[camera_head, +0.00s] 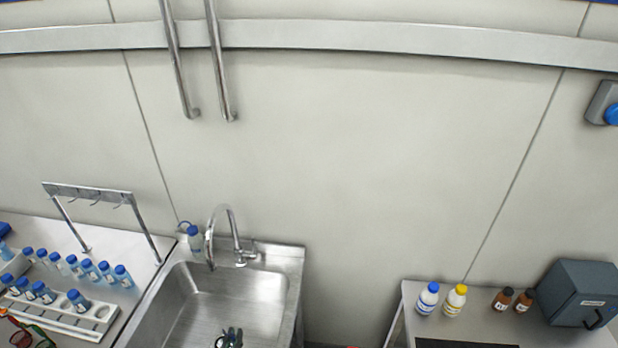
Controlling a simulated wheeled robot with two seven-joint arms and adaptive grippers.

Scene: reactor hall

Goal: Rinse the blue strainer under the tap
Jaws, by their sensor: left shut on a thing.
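The steel sink (175,312) is at the lower left, and its curved tap (228,212) rises at the back rim with its spout over the basin. I see no water running. I cannot make out the blue strainer in this view. My right gripper is out of view.
A white rack (62,318) and several blue-capped vials stand left of the sink, near a hook stand (88,192). A wash bottle (195,238) is beside the tap. Right, a separate table holds a blue-capped bottle (428,298), a yellow-capped bottle (455,299) and a dark box (580,293).

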